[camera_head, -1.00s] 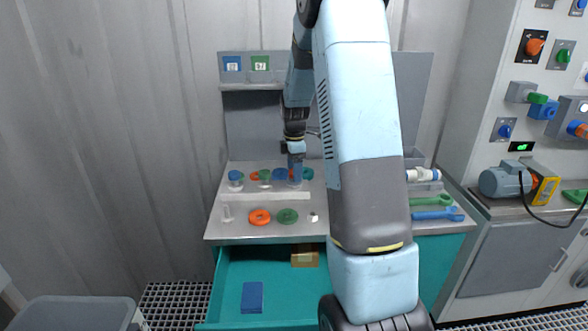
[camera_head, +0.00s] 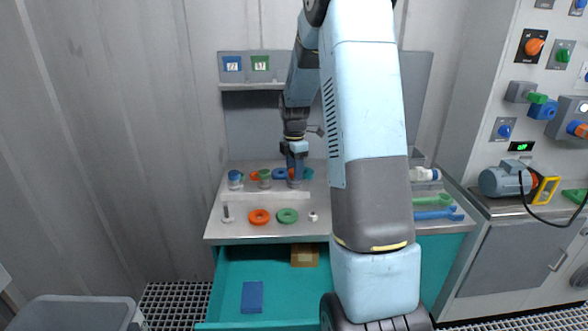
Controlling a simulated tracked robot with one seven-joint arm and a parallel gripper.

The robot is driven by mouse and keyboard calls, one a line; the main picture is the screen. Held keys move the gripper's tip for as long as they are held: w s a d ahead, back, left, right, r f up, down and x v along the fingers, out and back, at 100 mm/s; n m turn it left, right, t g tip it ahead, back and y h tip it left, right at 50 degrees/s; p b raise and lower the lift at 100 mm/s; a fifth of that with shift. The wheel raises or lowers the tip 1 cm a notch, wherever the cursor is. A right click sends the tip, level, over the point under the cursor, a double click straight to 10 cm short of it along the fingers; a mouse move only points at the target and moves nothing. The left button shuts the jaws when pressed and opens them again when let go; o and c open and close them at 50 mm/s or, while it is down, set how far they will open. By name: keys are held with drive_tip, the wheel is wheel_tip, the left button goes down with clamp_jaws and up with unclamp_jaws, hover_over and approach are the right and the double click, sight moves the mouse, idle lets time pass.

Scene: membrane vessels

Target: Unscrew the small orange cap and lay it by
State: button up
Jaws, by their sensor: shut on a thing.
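My gripper (camera_head: 296,177) points straight down at the row of small vessels at the back of the bench. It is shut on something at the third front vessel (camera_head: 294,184). A bit of orange (camera_head: 291,173), which looks like the small orange cap, shows at the left edge of the fingers; most of it is hidden behind them. I cannot tell whether the cap is still seated on the vessel. A blue-capped vessel (camera_head: 235,179) and a green-capped vessel (camera_head: 264,179) stand upright to the left.
An orange ring (camera_head: 259,217), a green ring (camera_head: 287,215) and a small white piece (camera_head: 313,217) lie at the front. The open teal drawer (camera_head: 225,290) is below. My arm hides the bench's middle right.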

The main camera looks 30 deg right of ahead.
drive_tip(key=n, duration=0.7)
drive_tip(key=shift+w+d+r, duration=0.1)
drive_tip(key=n, duration=0.6)
drive_tip(key=shift+r, duration=0.1)
drive_tip(key=shift+r, duration=0.1)
drive_tip(key=shift+r, duration=3.25)
